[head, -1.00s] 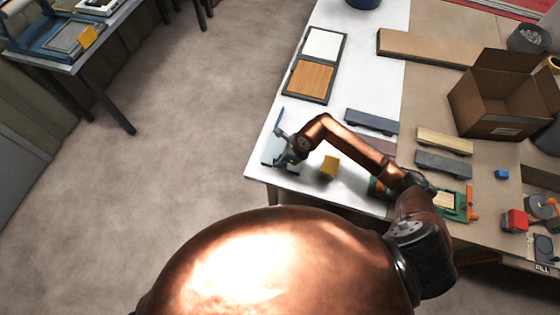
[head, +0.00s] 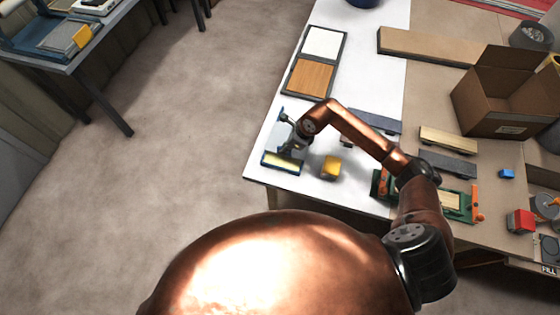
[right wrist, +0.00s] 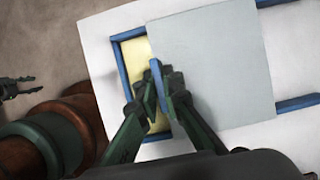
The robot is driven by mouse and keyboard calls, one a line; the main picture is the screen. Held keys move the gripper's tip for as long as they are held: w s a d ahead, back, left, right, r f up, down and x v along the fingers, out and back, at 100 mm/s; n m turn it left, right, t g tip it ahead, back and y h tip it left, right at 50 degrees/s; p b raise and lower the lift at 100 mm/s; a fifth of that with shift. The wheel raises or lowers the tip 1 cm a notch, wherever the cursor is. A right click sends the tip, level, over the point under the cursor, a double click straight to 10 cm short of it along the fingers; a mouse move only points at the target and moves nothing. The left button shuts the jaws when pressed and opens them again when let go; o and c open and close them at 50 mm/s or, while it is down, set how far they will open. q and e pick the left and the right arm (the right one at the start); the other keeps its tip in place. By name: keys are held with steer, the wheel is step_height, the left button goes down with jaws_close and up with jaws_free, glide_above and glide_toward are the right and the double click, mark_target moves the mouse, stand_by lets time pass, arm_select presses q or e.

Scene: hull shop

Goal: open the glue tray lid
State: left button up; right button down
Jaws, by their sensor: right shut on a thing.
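The glue tray, with a blue rim (head: 268,168), lies near the left edge of the white worktop. A strip of pale yellow glue shows at its near end; in the right wrist view the glue (right wrist: 136,62) lies beside the lid. The flat grey lid (right wrist: 215,65) covers the middle of the tray and has an upright blue handle (right wrist: 156,75). My right gripper (right wrist: 160,92) is shut on this handle; it also shows over the tray in the head view (head: 290,148). A dark gripper (right wrist: 18,88), seemingly my left, shows small at the left edge; its jaws are unclear.
A yellow block (head: 331,167) stands close right of the tray. A green tray-like fixture (head: 462,207) lies under my right arm. A framed wood-and-white panel (head: 311,78) lies behind, and an open cardboard box (head: 497,95) stands at right.

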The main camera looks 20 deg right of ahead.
mark_target(286, 136)
steer(key=w+d+b, duration=0.1)
steer(key=w, duration=0.1)
steer(key=w+d+b, duration=0.1)
steer(key=w+d, duration=0.1)
steer(key=w+d+b, duration=0.1)
steer(key=w+b, duration=0.1)
steer(key=shift+w+d+f, duration=0.15)
steer(key=shift+f, duration=0.1)
steer(key=shift+w+d+r, duration=0.15)
steer(key=shift+w+d, duration=0.15)
steer(key=shift+w, duration=0.1)
arm_select(q)
steer(key=f, duration=0.1)
steer(key=s+f, duration=0.1)
steer(key=f, duration=0.3)
steer(key=shift+s+f, duration=0.1)
steer(key=shift+s, duration=0.25)
arm_select(e)
steer(key=shift+r, duration=0.1)
steer(key=c, duration=2.1)
jaws_free()
arm_select(q)
steer(key=shift+a, duration=0.1)
arm_select(e)
steer(key=v, duration=1.2)
